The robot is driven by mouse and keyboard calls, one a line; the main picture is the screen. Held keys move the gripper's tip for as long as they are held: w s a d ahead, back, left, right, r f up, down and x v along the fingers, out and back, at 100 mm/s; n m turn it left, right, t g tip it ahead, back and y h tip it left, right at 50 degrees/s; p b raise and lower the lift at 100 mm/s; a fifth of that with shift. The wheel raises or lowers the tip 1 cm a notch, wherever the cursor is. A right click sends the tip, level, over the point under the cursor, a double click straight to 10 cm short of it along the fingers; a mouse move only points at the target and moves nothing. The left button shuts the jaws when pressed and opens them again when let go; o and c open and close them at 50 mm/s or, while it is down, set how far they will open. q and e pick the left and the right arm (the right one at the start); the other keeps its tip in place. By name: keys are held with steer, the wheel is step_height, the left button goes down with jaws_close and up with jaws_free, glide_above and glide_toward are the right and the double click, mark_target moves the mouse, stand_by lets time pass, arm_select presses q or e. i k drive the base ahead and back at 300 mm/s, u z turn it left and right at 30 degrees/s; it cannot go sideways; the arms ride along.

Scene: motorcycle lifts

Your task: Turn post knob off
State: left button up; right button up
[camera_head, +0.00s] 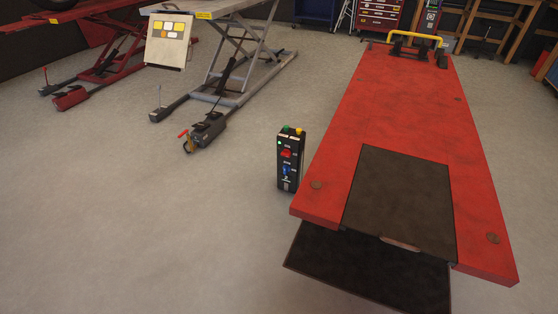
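A black control post (290,161) stands on the floor against the left side of the red motorcycle lift (396,112). Its front face carries a red knob (286,153) near the top and a blue control (286,170) below it. A green piece (285,129) and a yellow piece (299,131) sit on its top, and a small green light shows on the upper front. The knob's exact setting is too small to tell. Neither of my grippers is in view.
A grey lift (227,80) with a cream panel (168,41) stands at the back left, with another red lift (97,62) beyond it. A red tool cabinet (378,16) and wooden benches are at the back. The concrete floor in front and left of the post is clear.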

mark_target(287, 152)
steer(key=u, duration=1)
steer(key=i, duration=1)
steer(key=z, duration=1.55)
